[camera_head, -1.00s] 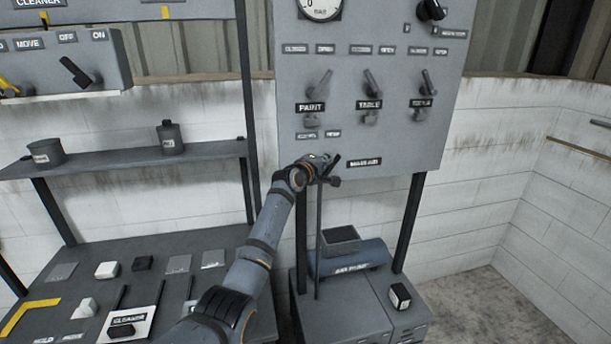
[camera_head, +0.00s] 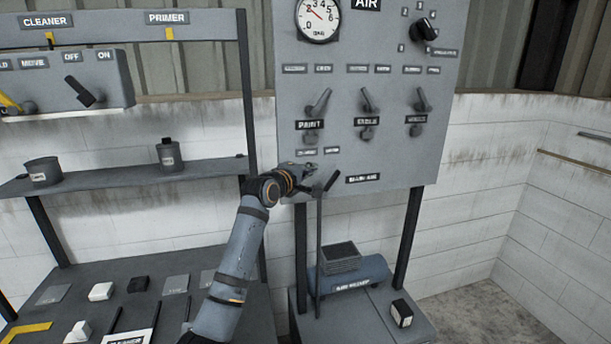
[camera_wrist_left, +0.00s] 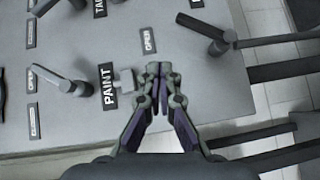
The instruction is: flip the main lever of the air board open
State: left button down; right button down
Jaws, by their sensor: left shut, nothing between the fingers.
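The main lever (camera_head: 332,180) is a dark handle at the bottom left of the grey air board (camera_head: 440,120), left of the main air label (camera_head: 362,178). Its handle slants up and to the right. The wrist view shows the lever (camera_wrist_left: 204,28) on its round pivot, beside a label reading open (camera_wrist_left: 148,40). My left gripper (camera_head: 311,172) is left of the handle, in front of the board. In the wrist view its fingertips (camera_wrist_left: 158,76) are together and empty, with a visible gap to the handle. My right gripper is out of view.
Above are the paint lever (camera_head: 319,102), two similar levers and a gauge (camera_head: 318,18). A thin pipe (camera_head: 319,245) runs down from the main lever. A shelf (camera_head: 120,178) and a workbench with small items stand at left.

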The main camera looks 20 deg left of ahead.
pick_arm(q)
jog(key=s+f+m+g+y, duration=0.1)
jog(key=s+f+m+g, duration=0.25)
jog(key=s+f, duration=0.85)
jog(key=s+f+m+g+y, duration=0.1)
jog(key=s+f+m+g, duration=0.35)
jog(key=f, duration=1.05)
jog(key=s+f+m+g+y, duration=0.1)
jog(key=s+f+m+g, duration=0.4)
jog(key=s, duration=1)
jog(key=s+f+m+y, duration=0.1)
jog(key=s+f+m, duration=0.35)
jog(key=s, duration=1.05)
jog(key=s+a+f+n+g+b, duration=0.1)
jog(key=a+f, duration=0.1)
jog(key=f, duration=1.4)
jog(key=s+a+f+n+b, duration=0.1)
jog(key=s+a+f+b, duration=0.1)
jog(key=f, duration=1.4)
jog(key=s+f+g+b, duration=0.1)
jog(key=s+f, duration=1.5)
jog(key=s, duration=0.1)
jog(key=shift+a, duration=0.25)
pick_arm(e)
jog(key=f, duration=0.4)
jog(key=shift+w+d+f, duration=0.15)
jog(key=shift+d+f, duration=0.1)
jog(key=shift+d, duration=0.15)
